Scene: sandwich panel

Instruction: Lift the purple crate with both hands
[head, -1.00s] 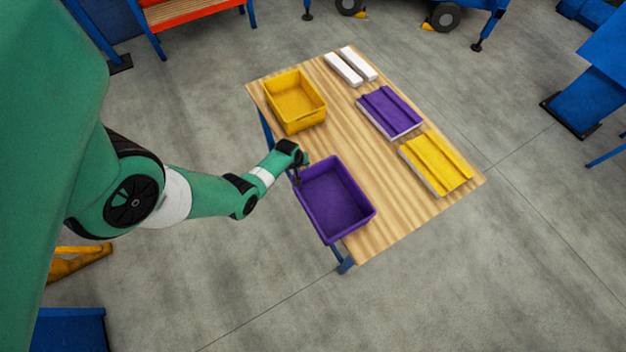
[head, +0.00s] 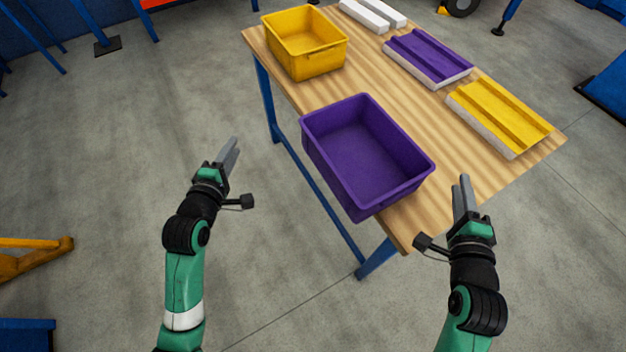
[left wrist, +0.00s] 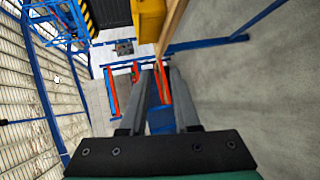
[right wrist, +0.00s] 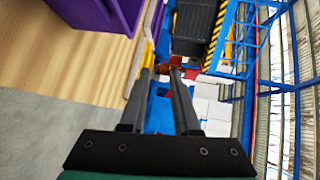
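The purple crate (head: 362,152) is empty and stands upright on the near edge of the wooden table (head: 420,215). Part of it shows at the top left of the right wrist view (right wrist: 92,14). My left gripper (head: 232,147) is left of the crate, off the table's side and apart from it. My right gripper (head: 461,183) is at the right of the crate, near the table's front right part, also apart from it. Both grippers hold nothing. Each wrist view shows a narrow gap between the fingers, in the left (left wrist: 160,72) and the right (right wrist: 160,75).
A yellow crate (head: 304,45) stands behind the purple one on the table. A purple panel (head: 428,57) and a yellow panel (head: 500,115) lie on the right side, with white bars (head: 372,14) at the back. Open floor lies left of the table.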

